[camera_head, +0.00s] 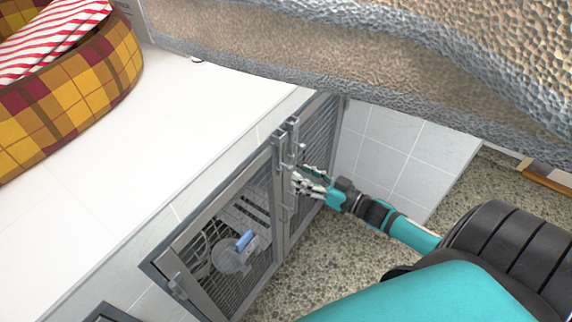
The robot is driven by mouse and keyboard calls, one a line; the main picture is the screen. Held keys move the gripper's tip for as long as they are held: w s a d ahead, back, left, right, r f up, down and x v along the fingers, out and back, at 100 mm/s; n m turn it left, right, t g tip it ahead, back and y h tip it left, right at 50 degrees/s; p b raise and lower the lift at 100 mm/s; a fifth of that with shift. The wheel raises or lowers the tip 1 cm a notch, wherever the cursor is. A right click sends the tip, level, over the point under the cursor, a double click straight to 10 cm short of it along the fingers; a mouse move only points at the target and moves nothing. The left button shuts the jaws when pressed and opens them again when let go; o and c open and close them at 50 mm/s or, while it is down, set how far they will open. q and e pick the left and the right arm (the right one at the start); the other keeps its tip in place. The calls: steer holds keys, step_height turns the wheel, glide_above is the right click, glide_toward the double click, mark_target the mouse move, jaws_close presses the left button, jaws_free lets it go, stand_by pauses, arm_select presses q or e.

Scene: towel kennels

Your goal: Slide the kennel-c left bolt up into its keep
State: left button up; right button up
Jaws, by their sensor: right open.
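My right gripper (311,182) is open. Its fingers are at the front of the grey metal kennel doors, beside the upright bars where two doors meet. A bolt (291,180) on the door frame is close to the fingertips, and I cannot tell whether they touch it. More bolt hardware (292,128) shows at the top of the doors. The nearer mesh door (228,245) looks closed, and the farther mesh door (318,135) is partly hidden behind the gripper. No label shows which one is kennel-c. My left gripper is not in view.
A white counter top (150,150) runs above the kennels, with a plaid pet bed (75,95) holding a striped towel (45,35). A bluish item (238,252) shows at the nearer door. A large rough-textured, grey-edged shape (380,60) fills the top right. Speckled floor (345,255) lies in front.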

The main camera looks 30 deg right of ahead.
mark_target(286, 166)
steer(key=x, duration=0.4)
steer(key=shift+w+a, duration=0.1)
steer(key=shift+w, duration=0.25)
steer(key=shift+w+a, duration=0.15)
steer(key=shift+w, duration=0.25)
steer(key=shift+w+a, duration=0.15)
steer(key=shift+w, duration=0.15)
jaws_close()
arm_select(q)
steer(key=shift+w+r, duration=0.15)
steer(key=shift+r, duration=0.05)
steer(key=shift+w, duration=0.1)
